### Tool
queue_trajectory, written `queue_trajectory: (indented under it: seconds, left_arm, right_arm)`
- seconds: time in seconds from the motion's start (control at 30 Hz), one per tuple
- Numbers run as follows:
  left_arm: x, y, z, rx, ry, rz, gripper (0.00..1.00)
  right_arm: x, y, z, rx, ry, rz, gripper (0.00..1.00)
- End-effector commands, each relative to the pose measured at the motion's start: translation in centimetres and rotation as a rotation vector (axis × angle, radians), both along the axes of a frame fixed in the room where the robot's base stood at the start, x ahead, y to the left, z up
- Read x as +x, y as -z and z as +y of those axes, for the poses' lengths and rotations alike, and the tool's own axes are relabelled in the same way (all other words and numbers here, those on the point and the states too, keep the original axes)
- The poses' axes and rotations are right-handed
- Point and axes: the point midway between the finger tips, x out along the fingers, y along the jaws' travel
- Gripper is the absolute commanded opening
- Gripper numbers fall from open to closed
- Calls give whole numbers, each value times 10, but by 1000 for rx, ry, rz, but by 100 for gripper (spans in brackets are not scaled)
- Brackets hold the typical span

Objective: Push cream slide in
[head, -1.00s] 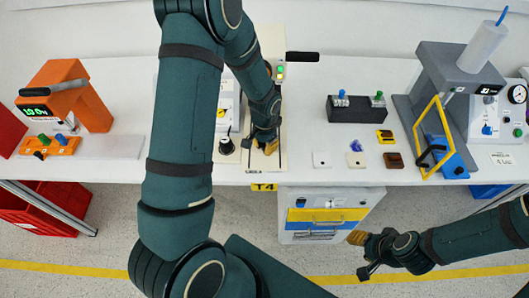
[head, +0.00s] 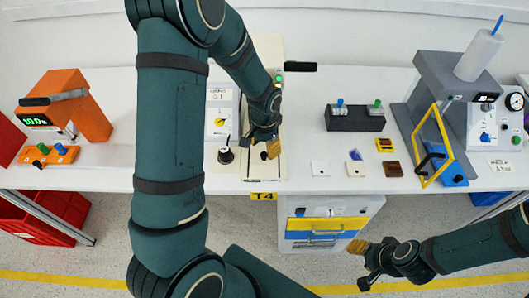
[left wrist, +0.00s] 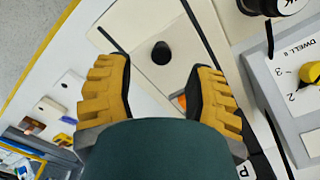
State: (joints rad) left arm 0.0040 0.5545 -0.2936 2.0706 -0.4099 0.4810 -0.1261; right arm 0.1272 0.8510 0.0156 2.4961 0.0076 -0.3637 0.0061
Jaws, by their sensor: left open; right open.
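The cream slide (left wrist: 152,75) is a flat cream plate with a round black knob (left wrist: 162,53), seen in the left wrist view between dark grooves. In the head view the knob (head: 264,155) shows just in front of my left gripper, on the bench machine. My left gripper (head: 266,142) is open, with its two yellow fingers (left wrist: 160,88) apart over the slide. The knob lies between and beyond the fingertips in the left wrist view, and I cannot tell if they touch the plate. My right gripper (head: 366,262) is open and empty, low in front of the drawer unit.
A black dial (head: 226,155) and a panel with a yellow rotary switch (left wrist: 311,71) stand beside the slide. Small tiles (head: 320,168) lie to the right, before a black switch block (head: 355,118). A press (head: 455,80) stands far right, an orange device (head: 75,105) far left.

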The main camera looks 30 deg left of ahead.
Motion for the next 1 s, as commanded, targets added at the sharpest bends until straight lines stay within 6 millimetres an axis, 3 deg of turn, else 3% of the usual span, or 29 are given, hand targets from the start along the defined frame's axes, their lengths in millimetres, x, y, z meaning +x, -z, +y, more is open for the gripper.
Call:
queue_trajectory:
  seconds: [0.1, 0.33, 0.5, 0.8, 0.93, 0.97, 1.0]
  left_arm:
    - [1, -27, -1, 0, 2, -6, 54]
    - [1, -63, -1, -1, 0, -4, 54]
    - [0, -74, -1, -1, 0, -2, 54]
    - [0, -75, -1, -1, 1, 0, 53]
    - [3, -74, -4, 2, 27, -1, 8]
    - [4, -74, -6, 3, 46, -2, 0]
    - [7, -73, -9, 6, 77, -2, 0]
  right_arm:
    - [0, 0, 0, 0, 0, 0, 47]
    - [0, 0, 0, 0, 0, 0, 47]
    - [0, 0, 0, 0, 0, 0, 47]
    - [0, 0, 0, 0, 0, 0, 47]
    - [0, 1, 0, 0, 0, 1, 47]
    - [0, 1, 0, 0, 0, 1, 47]
    - [0, 2, 0, 0, 0, 1, 47]
